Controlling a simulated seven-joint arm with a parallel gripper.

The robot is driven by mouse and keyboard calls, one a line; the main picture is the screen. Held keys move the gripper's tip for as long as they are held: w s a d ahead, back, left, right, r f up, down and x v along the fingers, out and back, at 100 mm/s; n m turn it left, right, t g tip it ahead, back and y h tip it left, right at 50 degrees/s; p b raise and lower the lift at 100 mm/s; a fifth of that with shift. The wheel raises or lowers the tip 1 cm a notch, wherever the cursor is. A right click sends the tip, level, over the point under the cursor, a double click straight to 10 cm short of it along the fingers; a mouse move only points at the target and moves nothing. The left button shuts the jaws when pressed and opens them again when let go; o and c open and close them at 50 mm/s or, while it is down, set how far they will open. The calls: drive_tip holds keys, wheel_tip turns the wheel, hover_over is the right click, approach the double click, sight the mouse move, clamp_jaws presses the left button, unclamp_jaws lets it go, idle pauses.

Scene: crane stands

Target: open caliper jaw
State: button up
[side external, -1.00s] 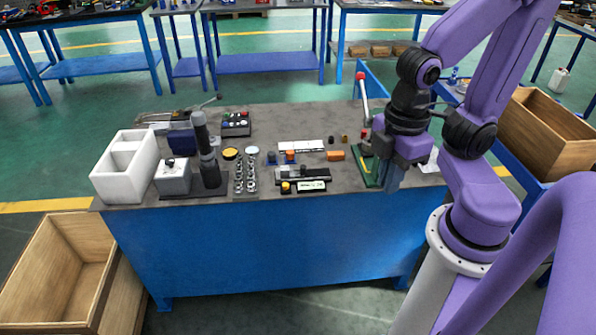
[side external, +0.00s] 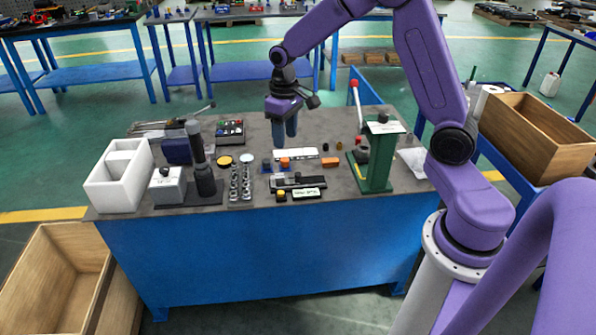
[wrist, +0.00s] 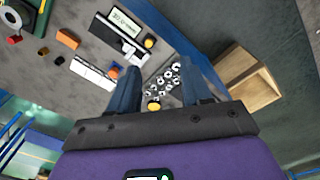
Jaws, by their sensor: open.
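What looks like the caliper, a dark flat bar with a light grey sliding part (side external: 298,182), lies near the front edge of the bench. A readout plate with a pale display (side external: 308,194) lies just in front of it, with a yellow knob (side external: 282,195) at its left end. In the wrist view the caliper (wrist: 122,40) is at the upper left, beside the display (wrist: 126,23) and the yellow knob (wrist: 149,43). My gripper (side external: 285,143) is open and empty, pointing down above the bench behind the caliper, touching nothing.
A green press stand (side external: 377,160) with a red-knobbed lever stands to the right. Several metal nuts (side external: 240,182) sit in a rack left of the caliper. A dark column stand (side external: 202,165) and a white divided box (side external: 120,175) are farther left. An orange block (side external: 330,162) lies behind.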

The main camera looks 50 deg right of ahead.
sight(298, 174)
drive_tip(key=w+d+f+m, duration=0.2)
drive_tip(key=w+d+f, duration=0.1)
drive_tip(key=d, duration=0.3)
drive_tip(key=w+d+f+m, duration=0.2)
drive_tip(key=d+f, duration=0.1)
drive_tip(key=d, duration=0.3)
wheel_tip(298, 174, down, 17)
drive_tip(key=shift+r, duration=0.2)
clamp_jaws()
